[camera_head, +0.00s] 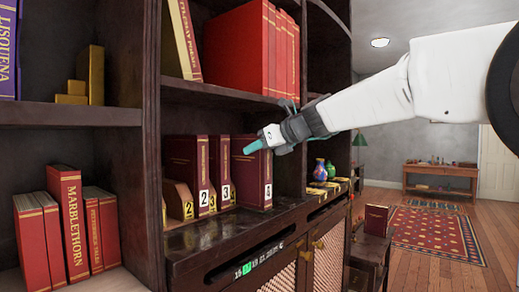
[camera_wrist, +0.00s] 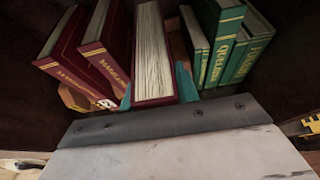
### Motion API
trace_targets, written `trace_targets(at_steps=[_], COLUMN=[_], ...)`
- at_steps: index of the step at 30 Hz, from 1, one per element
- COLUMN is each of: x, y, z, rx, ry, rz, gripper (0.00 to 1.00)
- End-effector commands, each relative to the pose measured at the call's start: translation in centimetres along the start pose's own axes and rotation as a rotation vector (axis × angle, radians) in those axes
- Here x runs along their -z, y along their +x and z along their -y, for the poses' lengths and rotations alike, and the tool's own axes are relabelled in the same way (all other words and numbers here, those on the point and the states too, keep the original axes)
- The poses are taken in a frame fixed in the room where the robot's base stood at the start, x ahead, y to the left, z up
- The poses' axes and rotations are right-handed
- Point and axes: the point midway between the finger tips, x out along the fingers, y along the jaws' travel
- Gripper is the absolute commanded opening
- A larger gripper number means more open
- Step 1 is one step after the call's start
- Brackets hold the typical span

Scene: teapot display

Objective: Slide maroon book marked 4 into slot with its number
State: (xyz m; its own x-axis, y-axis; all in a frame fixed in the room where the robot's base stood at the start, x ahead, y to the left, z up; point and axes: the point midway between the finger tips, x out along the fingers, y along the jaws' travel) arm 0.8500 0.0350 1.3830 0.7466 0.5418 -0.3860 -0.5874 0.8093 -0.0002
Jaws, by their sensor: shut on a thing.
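The maroon book marked 4 (camera_head: 251,178) is upright in the middle bay of the shelf, right of the other numbered books. My gripper (camera_head: 254,146) is at its upper part, shut on it. In the wrist view the book (camera_wrist: 153,55) shows pale page edges between my two teal fingertips (camera_wrist: 155,90). Maroon books marked 2 (camera_head: 188,158) and 3 (camera_head: 219,165) stand to its left. Low wooden dividers marked 2 (camera_head: 188,208) and 3 (camera_head: 212,203) stand beside them. No divider marked 4 can be made out. Whether the book's base touches the shelf is unclear.
Green books (camera_wrist: 228,45) stand close right of the held book in the wrist view. Small vases (camera_head: 319,170) stand right of the bay. Another maroon book (camera_head: 376,219) rests on a low wooden stand (camera_head: 368,250).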

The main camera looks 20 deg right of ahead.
Motion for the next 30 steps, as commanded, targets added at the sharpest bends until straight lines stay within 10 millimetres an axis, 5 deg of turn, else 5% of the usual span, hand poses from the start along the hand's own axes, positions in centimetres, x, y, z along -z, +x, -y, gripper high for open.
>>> trace_targets(at_steps=[29, 30], x=[-1.0, -1.0], y=[2.0, 2.0], z=[0.0, 0.0], rx=[0.001, 0.001], ry=[0.0, 0.0], rz=[0.003, 0.003], gripper=[0.0, 0.42])
